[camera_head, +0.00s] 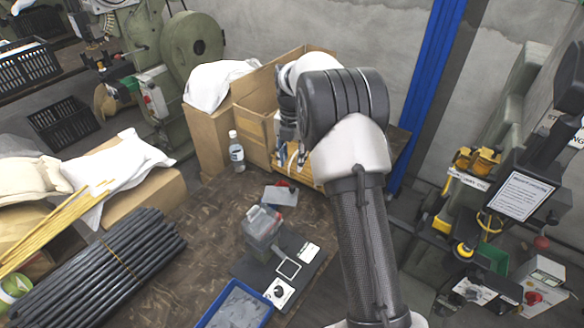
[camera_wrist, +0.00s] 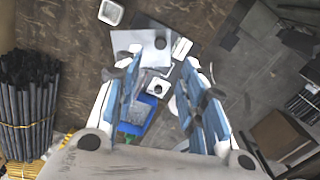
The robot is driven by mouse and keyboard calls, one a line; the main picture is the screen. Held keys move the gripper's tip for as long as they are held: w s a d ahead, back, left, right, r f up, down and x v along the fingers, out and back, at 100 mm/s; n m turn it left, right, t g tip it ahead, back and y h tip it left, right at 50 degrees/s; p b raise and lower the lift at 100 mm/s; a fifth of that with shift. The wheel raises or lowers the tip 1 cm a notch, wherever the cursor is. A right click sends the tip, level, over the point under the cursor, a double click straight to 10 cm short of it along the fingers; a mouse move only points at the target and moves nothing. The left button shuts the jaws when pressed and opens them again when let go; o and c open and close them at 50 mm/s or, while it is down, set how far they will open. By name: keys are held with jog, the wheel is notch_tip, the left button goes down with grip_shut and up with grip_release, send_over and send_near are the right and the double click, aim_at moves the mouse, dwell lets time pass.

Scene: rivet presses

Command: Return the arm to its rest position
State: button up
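My arm rises from the bottom of the head view, bends at a dark grey joint and reaches over the far right part of the brown table (camera_head: 165,255). My gripper (camera_head: 288,155) is partly hidden by my arm in the head view, in front of a cardboard box. In the wrist view my gripper (camera_wrist: 163,60) has its two blue-padded fingers well apart, with nothing held between them. The table top and its items show below, between the fingers.
The table holds a bundle of black rods (camera_head: 100,268), a blue tray (camera_head: 238,306), a grey container (camera_head: 262,225) and a clear bottle (camera_head: 236,152). Open cardboard boxes (camera_head: 208,135) stand behind. A blue post (camera_head: 430,90) and a press (camera_head: 480,200) stand right.

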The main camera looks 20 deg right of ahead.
jog(key=shift+r, duration=0.3)
jog(key=s+a+r+m+t+b, duration=0.1)
jog(key=s+a+r+m, duration=0.2)
jog(key=s+r+m, duration=0.4)
jog(key=s+a+r+m+t+b, duration=0.1)
jog(key=s+a+r+m, duration=0.35)
jog(key=s+r, duration=0.35)
jog(key=s+a+f+m+t+b, duration=0.1)
jog(key=s+m, duration=0.7)
jog(key=s, duration=0.3)
jog(key=s+a+f+m+t, duration=0.1)
jog(key=s+a+f+m, duration=0.1)
jog(key=s+m, duration=0.6)
jog(key=s, duration=0.3)
jog(key=shift+a+t+b, duration=0.25)
jog(key=shift+t+b, duration=0.05)
jog(key=shift+b, duration=0.1)
jog(key=shift+c, duration=0.5)
